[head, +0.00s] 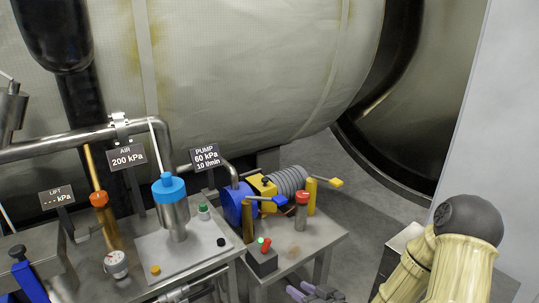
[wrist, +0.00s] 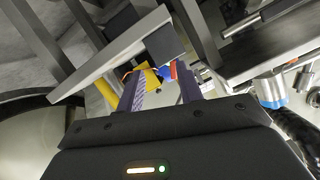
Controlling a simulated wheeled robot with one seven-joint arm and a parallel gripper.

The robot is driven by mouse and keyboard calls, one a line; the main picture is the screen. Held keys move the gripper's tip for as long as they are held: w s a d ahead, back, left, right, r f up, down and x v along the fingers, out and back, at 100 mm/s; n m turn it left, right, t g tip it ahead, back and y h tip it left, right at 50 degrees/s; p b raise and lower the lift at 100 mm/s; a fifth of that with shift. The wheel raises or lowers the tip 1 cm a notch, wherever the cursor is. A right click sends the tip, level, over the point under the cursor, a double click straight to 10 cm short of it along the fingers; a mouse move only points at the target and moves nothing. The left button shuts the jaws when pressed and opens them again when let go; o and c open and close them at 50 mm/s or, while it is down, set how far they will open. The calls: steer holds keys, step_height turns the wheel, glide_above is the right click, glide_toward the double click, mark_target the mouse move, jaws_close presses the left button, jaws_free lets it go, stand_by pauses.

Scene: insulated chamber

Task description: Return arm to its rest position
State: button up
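Yellow, blue and red parts show beyond the fingers. My cream-coloured arm (head: 440,268) with a dark round joint is bent at the lower right of the head view.
The metal table (head: 318,236) carries a blue pump (head: 236,206), yellow-handled valves, a red-capped cylinder (head: 301,212) and a switch box (head: 262,260). A blue-capped canister (head: 172,210) stands on a plate at left. Grey floor (head: 375,190) is open right of the table; a pale wall (head: 505,120) stands far right.

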steer(key=s+d+g+h, duration=0.5)
steer(key=d+g+h, duration=0.1)
steer(key=h, duration=0.1)
steer(key=s+r+m+g+h, duration=0.2)
steer(key=s+r+m+g, duration=0.1)
steer(key=s+r, duration=0.55)
steer(key=w+p+v, duration=0.3)
steer(key=p+v, duration=1.1)
steer(key=w+d+r+p+v, duration=0.1)
steer(key=w+p+v, duration=0.2)
steer(key=p+v, duration=1)
steer(key=shift+s+r+p, duration=0.2)
steer(key=shift+r+p, duration=0.45)
steer(key=shift+p, duration=0.5)
stand_by(1.5)
